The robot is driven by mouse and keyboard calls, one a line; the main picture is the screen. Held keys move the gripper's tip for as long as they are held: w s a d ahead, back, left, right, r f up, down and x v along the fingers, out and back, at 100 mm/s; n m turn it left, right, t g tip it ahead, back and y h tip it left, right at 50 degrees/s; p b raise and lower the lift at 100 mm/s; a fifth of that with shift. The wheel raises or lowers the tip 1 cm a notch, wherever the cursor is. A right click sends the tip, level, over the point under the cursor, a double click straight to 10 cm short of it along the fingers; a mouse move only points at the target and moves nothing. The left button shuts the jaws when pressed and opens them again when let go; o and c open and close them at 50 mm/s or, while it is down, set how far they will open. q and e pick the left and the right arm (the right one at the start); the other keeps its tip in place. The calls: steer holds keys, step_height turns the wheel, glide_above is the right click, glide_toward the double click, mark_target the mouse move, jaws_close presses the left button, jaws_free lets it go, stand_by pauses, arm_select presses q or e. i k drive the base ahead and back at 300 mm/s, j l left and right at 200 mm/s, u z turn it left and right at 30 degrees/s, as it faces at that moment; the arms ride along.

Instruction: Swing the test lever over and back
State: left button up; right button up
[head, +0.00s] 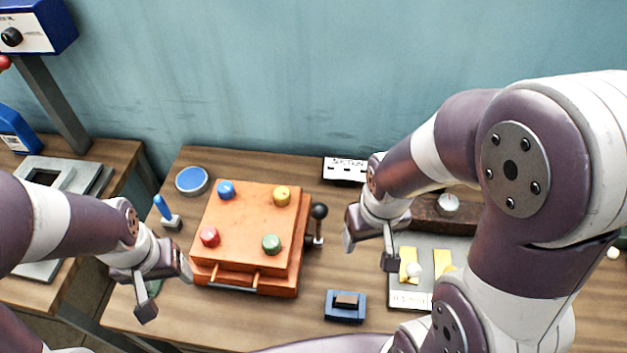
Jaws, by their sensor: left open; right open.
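A lever with a black ball knob (319,211) stands at the right side of the orange box (246,230). A short blue-handled lever (162,207) on a pale base stands left of the box. I cannot read a label telling which is the test lever. My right gripper (369,251) is open and empty, to the right of the black-knobbed lever and apart from it. My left gripper (166,289) is open and empty, near the box's front left corner and in front of the blue-handled lever.
The box top carries blue, yellow, red and green knobs. A blue block (345,306) sits at the front. A pale panel with yellow plates (408,298) is partly hidden by my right arm. A white sign (345,169) and a blue round dish (192,180) are at the back.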

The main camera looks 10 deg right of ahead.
mark_target(319, 210)
steer(key=l+u, duration=0.2)
steer(key=l, duration=0.2)
steer(key=k+l+u, duration=0.2)
steer(key=l, duration=0.2)
steer(key=l+u, duration=0.15)
steer(key=l, duration=0.25)
steer(key=k+l+u, duration=0.2)
steer(key=l, duration=0.15)
steer(key=k+l+u, duration=0.2)
steer(key=l, duration=0.15)
steer(key=k+l+u, duration=0.2)
steer(key=l, duration=0.15)
